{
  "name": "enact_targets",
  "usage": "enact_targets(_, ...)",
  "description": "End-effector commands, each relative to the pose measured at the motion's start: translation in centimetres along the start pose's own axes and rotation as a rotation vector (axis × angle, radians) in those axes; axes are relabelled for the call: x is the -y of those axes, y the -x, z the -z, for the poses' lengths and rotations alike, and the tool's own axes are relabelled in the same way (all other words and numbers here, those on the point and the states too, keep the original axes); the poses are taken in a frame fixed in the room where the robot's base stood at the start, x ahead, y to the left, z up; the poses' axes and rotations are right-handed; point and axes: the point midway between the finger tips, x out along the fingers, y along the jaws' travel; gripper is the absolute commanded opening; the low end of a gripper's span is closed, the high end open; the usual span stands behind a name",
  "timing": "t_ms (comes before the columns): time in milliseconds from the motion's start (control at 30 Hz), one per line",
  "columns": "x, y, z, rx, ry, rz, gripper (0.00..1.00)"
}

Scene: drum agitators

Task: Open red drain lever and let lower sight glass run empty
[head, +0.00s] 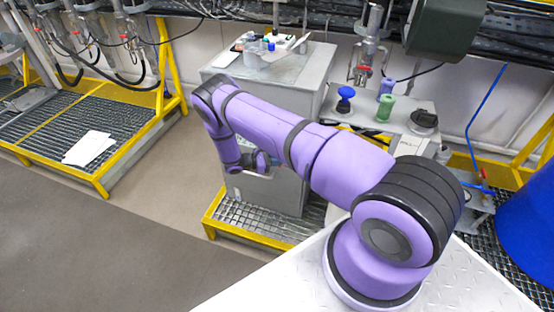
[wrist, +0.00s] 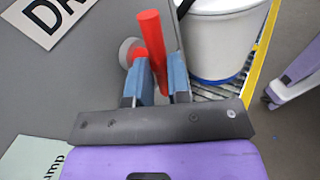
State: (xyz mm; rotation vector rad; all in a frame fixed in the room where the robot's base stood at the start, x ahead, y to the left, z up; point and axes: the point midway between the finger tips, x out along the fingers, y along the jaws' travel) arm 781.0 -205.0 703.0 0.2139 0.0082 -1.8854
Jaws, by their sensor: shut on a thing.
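The red drain lever (wrist: 152,38) is a straight red bar in the wrist view, with a round grey hub beside its red base. My gripper (wrist: 160,78) has its two blue fingers on either side of the bar, shut on it. A partly cut-off sign (wrist: 52,14) reading "DR" is on the grey surface at the upper left. In the head view my gripper (head: 272,162) is at the front of the grey cabinet (head: 270,192), where the lever is hidden. I cannot make out the lower sight glass in either view.
A white bucket (wrist: 222,40) stands close to the right of the lever, on grating with a yellow edge. Bottles and papers lie on the cabinet top. A bench (head: 400,118) with colored knobs is behind my arm. A blue drum (head: 530,225) stands far right. Open floor is left.

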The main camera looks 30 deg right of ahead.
Motion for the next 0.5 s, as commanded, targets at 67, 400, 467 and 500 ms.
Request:
enact_targets(67, 0.00, 0.05, 0.20, 0.043, 0.027, -0.004, 0.00)
enact_targets(400, 0.02, 0.00, 0.38, 0.149, 0.098, -0.002, 0.00)
enact_targets(467, 0.01, -0.01, 0.38, 0.156, 0.104, -0.002, 0.00)
enact_targets(500, 0.01, -0.01, 0.38, 0.160, 0.107, -0.002, 0.00)
